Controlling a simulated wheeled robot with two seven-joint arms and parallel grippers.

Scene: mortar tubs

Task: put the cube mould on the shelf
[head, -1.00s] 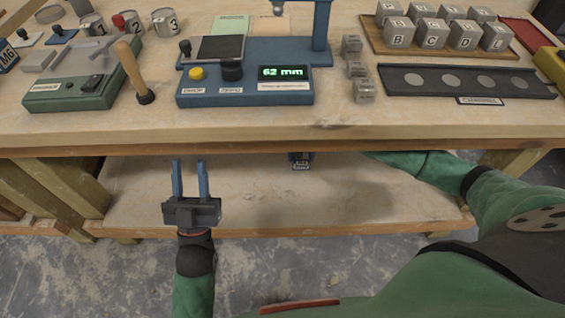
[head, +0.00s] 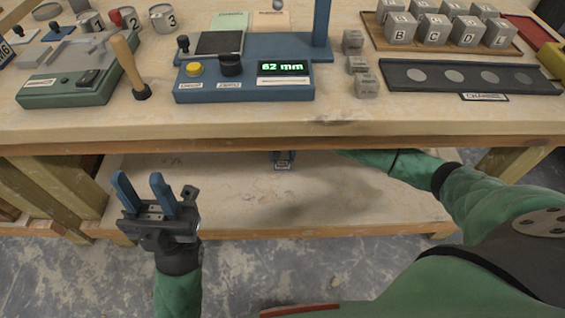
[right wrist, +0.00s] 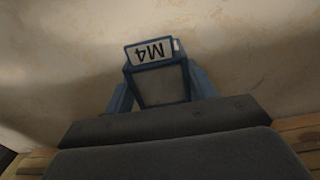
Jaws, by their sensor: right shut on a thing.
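In the head view the mould (head: 283,166) is a small patch under the bench top's front edge. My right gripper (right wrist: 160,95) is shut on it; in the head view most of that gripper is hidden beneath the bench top. The lower shelf (head: 330,195) is a pale board below the bench top. I cannot tell whether the mould touches it. My left gripper (head: 138,178) is open and empty, in front of the shelf's left end.
The bench top (head: 250,120) overhangs the shelf. On it stand a blue gauge reading 62 mm (head: 245,85), a green device (head: 70,88), a tray of lettered cubes (head: 385,44) and a dark rack (head: 470,78). Wooden legs flank the shelf; its visible middle is bare.

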